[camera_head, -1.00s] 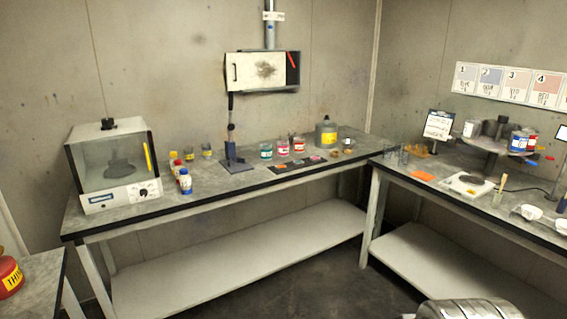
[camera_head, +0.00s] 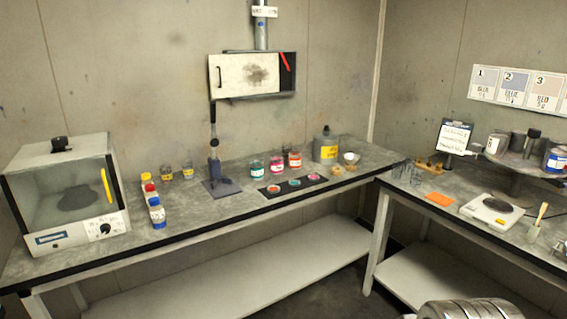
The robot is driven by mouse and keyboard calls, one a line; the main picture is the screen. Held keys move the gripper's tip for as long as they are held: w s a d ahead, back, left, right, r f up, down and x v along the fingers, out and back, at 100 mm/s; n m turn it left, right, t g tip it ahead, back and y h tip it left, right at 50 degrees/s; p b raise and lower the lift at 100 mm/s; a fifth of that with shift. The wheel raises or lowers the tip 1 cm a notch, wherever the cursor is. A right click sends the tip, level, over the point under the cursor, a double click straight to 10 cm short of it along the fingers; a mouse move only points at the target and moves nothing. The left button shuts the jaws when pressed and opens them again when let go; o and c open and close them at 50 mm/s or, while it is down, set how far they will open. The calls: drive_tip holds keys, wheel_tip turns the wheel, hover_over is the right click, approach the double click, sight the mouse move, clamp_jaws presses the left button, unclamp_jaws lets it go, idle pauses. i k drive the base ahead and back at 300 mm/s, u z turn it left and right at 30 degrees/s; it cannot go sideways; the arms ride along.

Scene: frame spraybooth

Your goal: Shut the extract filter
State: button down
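The extract filter is likely the grey box (camera_head: 289,89) on the back wall under a grey duct pipe. Its cream front panel (camera_head: 231,74) has a black handle at its left edge and a dark round stain. The panel covers most of the front and sits offset to the left. A dark gap shows at the right end of the box, with a red strip (camera_head: 285,61) there. I cannot tell whether the panel is hinged or slides. My gripper is out of view; only a ribbed metal part, seemingly mine, shows at the bottom right.
A bench (camera_head: 110,256) runs below the box. A glass-fronted oven (camera_head: 66,194), small bottles, a black stand (camera_head: 214,168), paint jars and a grey can (camera_head: 326,146) stand on it. A second bench with a scale (camera_head: 491,211) is at the right. Dark floor shows between the benches.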

sight(233, 76)
drive_tip(key=i, duration=1.15)
drive_tip(key=z, duration=0.65)
drive_tip(key=i, duration=0.5)
